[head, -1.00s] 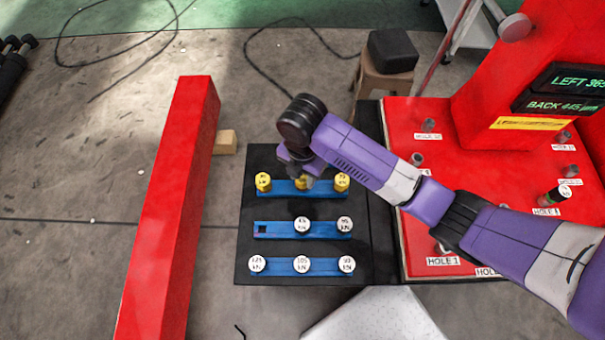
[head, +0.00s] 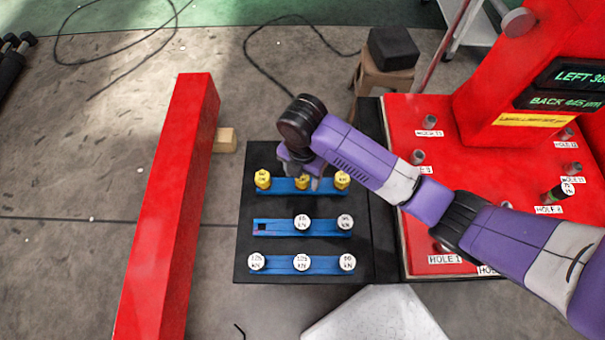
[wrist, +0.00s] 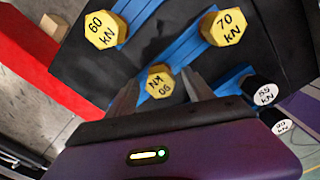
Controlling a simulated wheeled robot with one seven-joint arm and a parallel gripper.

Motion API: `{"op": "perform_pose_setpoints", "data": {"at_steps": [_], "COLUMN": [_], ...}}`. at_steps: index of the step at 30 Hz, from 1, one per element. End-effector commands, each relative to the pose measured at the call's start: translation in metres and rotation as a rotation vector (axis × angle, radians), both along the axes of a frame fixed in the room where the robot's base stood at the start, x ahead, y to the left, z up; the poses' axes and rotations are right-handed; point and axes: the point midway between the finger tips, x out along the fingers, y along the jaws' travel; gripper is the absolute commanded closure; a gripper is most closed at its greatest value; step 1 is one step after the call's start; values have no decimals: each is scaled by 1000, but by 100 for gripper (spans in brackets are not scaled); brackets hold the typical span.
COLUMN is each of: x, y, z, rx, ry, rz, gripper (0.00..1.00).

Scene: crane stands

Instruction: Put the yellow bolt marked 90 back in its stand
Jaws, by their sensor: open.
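The yellow bolt marked 90 (wrist: 159,82) shows its hexagonal head between my fingers in the wrist view. I cannot tell how deep the bolt sits. The yellow bolts marked 60 (wrist: 106,30) and 70 (wrist: 223,29) stand at the left and right of the same strip.
The middle strip (head: 280,229) holds two white-topped bolts and an empty square hole at left. The near strip (head: 280,262) holds three white-topped bolts. A red beam (head: 165,215) lies left; a red machine with labelled holes (head: 470,150) stands right.

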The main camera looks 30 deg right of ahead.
Motion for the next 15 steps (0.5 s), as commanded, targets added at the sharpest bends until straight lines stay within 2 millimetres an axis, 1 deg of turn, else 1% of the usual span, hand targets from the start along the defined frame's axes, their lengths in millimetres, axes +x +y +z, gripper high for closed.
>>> {"op": "perform_pose_setpoints", "data": {"at_steps": [5, 15], "x": [0, 0], "y": [0, 0], "z": [9, 35], "rx": [0, 0], "ry": [-1, 0], "rz": [0, 0], "gripper": [39, 39]}}
